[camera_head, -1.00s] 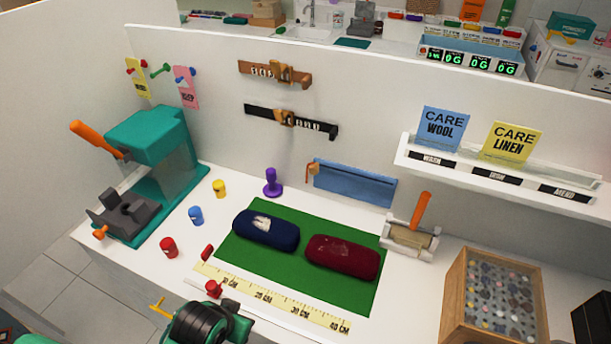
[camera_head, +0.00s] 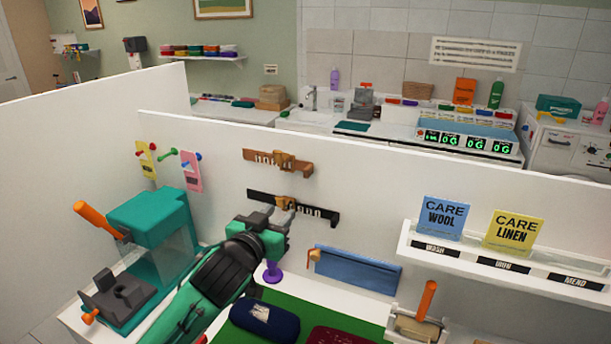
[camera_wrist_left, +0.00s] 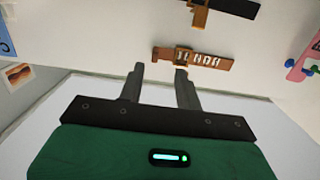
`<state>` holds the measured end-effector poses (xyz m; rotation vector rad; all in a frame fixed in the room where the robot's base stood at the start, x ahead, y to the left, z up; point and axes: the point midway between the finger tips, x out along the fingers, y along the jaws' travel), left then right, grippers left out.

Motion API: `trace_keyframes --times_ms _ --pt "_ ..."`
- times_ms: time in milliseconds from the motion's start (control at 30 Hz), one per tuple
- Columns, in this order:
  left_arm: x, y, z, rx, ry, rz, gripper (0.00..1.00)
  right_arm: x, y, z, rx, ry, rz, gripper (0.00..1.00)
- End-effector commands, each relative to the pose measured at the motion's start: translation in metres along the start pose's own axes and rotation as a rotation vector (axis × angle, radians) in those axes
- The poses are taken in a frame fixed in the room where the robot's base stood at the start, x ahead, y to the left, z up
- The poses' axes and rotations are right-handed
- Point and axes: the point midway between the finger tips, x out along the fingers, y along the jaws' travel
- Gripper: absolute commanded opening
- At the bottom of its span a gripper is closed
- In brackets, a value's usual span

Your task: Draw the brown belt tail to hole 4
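The brown belt (camera_head: 301,168) is mounted across the white back panel, with a buckle near its middle and pale marks left of the buckle. The black belt (camera_head: 320,215) with a brass-coloured buckle is below it. My left gripper (camera_head: 285,207) is raised in front of the black belt's buckle area and partly covers it. In the left wrist view, the two fingers of my left gripper (camera_wrist_left: 160,70) are apart with nothing between them. The brown belt (camera_wrist_left: 218,62) appears just beyond their tips, and the black belt (camera_wrist_left: 240,7) is at the top edge. My right gripper is not seen.
A teal press (camera_head: 150,215) with an orange handle stands at left. Yellow and pink tags (camera_head: 192,172) hang on the panel. A purple stamp (camera_head: 273,273), a blue strip (camera_head: 355,268) and a navy case (camera_head: 263,322) are near my arm. A shelf (camera_head: 500,262) juts out at right.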

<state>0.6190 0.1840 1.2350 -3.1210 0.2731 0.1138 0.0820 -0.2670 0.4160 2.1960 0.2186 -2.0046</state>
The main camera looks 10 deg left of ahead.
Motion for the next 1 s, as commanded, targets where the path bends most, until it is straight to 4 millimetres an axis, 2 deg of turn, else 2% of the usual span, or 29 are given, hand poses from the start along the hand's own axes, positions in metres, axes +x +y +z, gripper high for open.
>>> trace_keyframes --times_ms 33,100,367,800,1000 --pt "0.003 0.000 -0.013 0.003 0.030 0.006 0.35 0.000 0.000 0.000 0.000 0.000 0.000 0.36" --pt "0.004 0.001 -0.024 0.002 0.054 0.013 0.35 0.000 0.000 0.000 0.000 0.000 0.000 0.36" --pt "0.019 0.002 -0.035 0.001 0.073 0.017 0.35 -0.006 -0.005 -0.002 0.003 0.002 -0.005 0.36" --pt "0.098 0.003 -0.042 0.000 0.071 0.018 0.35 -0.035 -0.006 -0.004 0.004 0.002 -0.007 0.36" --pt "0.126 0.004 -0.043 0.000 0.072 0.018 0.35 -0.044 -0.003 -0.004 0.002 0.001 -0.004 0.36"
